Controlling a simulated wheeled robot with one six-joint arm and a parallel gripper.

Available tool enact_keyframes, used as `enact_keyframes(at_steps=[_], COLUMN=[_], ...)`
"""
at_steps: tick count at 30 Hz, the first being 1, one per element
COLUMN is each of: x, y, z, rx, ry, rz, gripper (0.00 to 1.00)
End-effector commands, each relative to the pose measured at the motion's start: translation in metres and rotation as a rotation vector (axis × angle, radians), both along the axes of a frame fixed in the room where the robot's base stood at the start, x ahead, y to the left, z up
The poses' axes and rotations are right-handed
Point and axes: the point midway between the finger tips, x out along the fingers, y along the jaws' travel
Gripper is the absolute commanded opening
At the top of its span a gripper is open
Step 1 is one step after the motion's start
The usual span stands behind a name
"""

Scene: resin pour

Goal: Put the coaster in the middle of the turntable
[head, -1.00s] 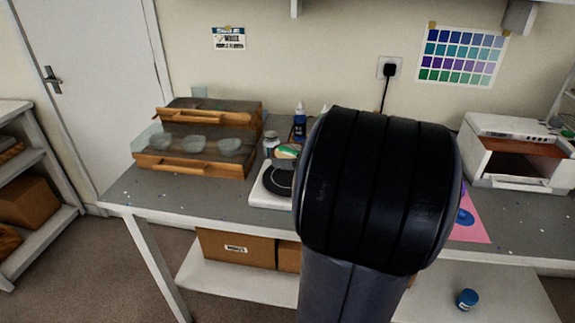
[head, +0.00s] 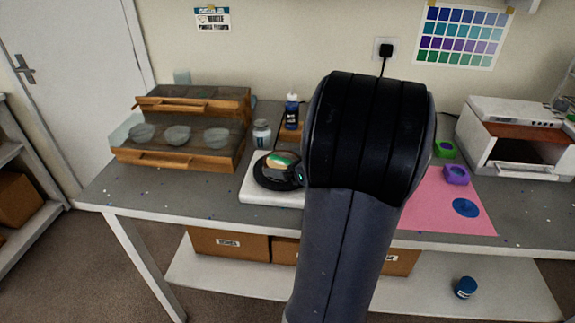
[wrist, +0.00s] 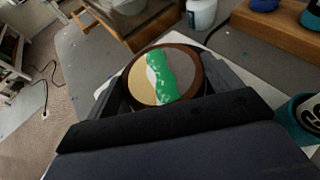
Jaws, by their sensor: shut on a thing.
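The coaster (head: 281,160) is round, with tan, green and brown bands and a dark rim. It also shows close up in the wrist view (wrist: 160,74). My gripper (wrist: 163,70) is shut on it, one finger on each side. The turntable (head: 266,180) is a black disc on a white base at the middle of the bench. In the head view the coaster appears over the disc, and I cannot tell whether they touch. My arm hides the right part of the turntable base.
A wooden rack (head: 190,118) with clear cups stands to the left on the bench. A grey-white jar (head: 261,135) and a blue bottle (head: 291,112) stand behind the turntable. A pink mat (head: 428,207) with purple and green pieces lies to the right, beside a white machine (head: 510,140).

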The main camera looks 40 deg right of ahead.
Motion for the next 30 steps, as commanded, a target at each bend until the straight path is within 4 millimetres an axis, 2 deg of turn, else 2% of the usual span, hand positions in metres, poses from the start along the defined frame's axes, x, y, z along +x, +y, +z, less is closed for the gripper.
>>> enact_keyframes(at_steps=[13, 14, 19, 30], x=[0.0000, 0.0000, 0.0000, -0.0041], y=[0.0001, 0.0001, 0.0001, -0.0011], z=[-0.0093, -0.0093, -0.0082, -0.0017], rx=[-0.001, -0.001, -0.001, -0.002], ry=[-0.001, -0.001, -0.001, -0.001], rz=[0.000, 0.000, 0.000, -0.001], gripper=[0.62, 0.86, 1.00, 1.00])
